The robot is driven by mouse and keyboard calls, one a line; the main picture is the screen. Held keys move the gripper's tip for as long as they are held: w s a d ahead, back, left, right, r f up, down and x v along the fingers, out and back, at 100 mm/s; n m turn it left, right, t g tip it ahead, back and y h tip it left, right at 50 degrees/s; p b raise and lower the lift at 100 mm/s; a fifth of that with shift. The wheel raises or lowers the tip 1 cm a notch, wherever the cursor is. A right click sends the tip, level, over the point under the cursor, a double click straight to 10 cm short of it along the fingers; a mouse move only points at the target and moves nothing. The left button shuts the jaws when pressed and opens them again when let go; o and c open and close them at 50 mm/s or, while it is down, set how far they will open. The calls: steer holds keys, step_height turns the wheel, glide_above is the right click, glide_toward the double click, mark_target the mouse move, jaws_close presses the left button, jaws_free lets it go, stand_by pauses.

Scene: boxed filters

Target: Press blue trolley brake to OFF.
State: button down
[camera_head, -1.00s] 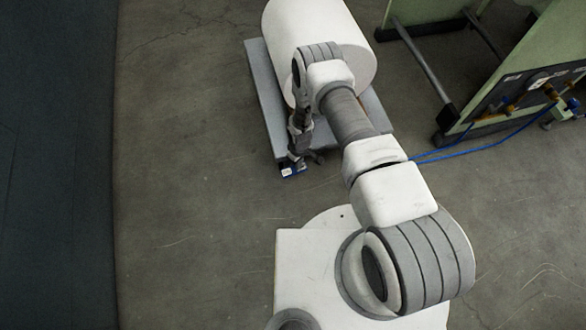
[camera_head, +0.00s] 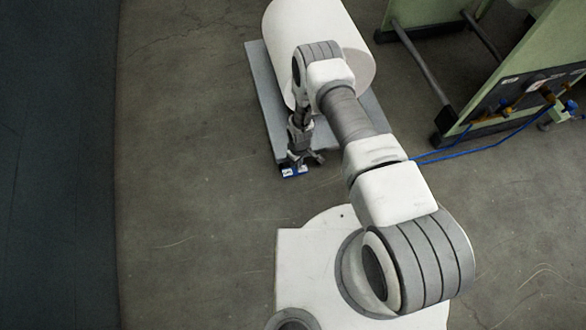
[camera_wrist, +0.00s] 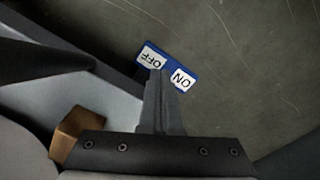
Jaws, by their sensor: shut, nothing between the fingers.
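The blue brake (camera_wrist: 171,64) is a short bar with white OFF and ON labels, at the edge of the grey trolley (camera_head: 262,88). In the head view the brake (camera_head: 294,172) shows at the trolley's near end, with two white label patches. My gripper (camera_wrist: 157,76) is shut and empty. In the wrist view its fingertips overlap the bar's near edge, at the OFF label and the gap beside ON. I cannot tell whether they touch it. In the head view my gripper (camera_head: 300,158) is just above and behind the brake.
A large white roll (camera_head: 335,30) lies on the trolley. A green-framed bench (camera_head: 500,70) with fittings and a blue hose (camera_head: 470,152) stands at the right. The floor left of the trolley is clear. A brown block (camera_wrist: 78,135) shows at lower left in the wrist view.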

step_height(320, 180, up, 4)
steer(key=shift+r+p, duration=0.25)
steer(key=shift+p, duration=1)
